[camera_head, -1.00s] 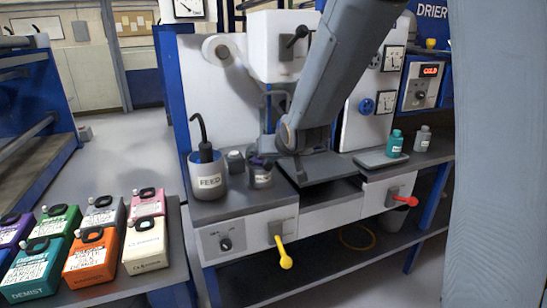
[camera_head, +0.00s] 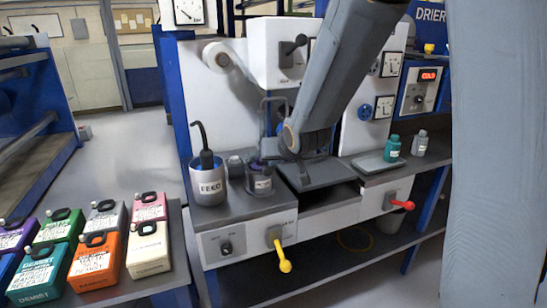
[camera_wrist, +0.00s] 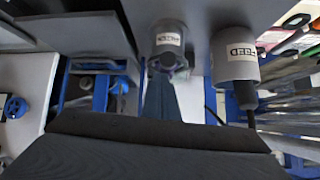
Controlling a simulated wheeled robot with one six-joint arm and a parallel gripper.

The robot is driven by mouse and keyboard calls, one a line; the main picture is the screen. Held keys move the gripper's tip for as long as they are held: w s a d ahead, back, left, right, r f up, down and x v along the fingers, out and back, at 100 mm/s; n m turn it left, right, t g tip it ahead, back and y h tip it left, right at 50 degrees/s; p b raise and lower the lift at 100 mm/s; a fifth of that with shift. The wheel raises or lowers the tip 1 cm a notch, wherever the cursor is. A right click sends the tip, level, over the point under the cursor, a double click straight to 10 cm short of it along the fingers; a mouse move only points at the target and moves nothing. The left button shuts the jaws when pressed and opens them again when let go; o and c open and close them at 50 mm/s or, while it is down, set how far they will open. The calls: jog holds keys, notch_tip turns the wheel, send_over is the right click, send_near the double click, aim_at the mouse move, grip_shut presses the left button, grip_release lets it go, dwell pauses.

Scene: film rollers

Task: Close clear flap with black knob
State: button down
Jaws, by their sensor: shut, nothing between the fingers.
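My gripper (camera_head: 292,138) is at the end of my grey arm, over the back of the white machine bench, above a dark flat plate (camera_head: 318,176). Its fingertips are mostly hidden by the arm; it looks shut and empty. A thin grey frame (camera_head: 272,101) stands just left of the gripper; I cannot tell whether it is part of the clear flap or touches the gripper. A black knob (camera_head: 298,42) sits on a grey plate on the white upper housing. I cannot make out the flap's clear pane for certain.
A FEED cup (camera_head: 209,186) and a small labelled jar (camera_head: 259,181) stand left of the plate. A yellow handle (camera_head: 284,262) and a red handle (camera_head: 403,205) stick out in front. Teal and grey bottles (camera_head: 393,147) stand at right. Several coloured canisters (camera_head: 97,262) fill the left table.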

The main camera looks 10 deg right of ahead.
jog(key=s+d+f+g, duration=0.1)
jog(key=s+f+g, duration=0.2)
jog(key=s, duration=0.6)
jog(key=s+d+f+g+b, duration=0.1)
jog(key=s+d+f+g, duration=0.1)
jog(key=s, duration=0.8)
jog(key=s+d+f+g+h+b, duration=0.1)
jog(key=s+f+g, duration=0.4)
jog(key=s, duration=0.4)
jog(key=shift+s+d, duration=0.25)
jog(key=shift+s, duration=0.15)
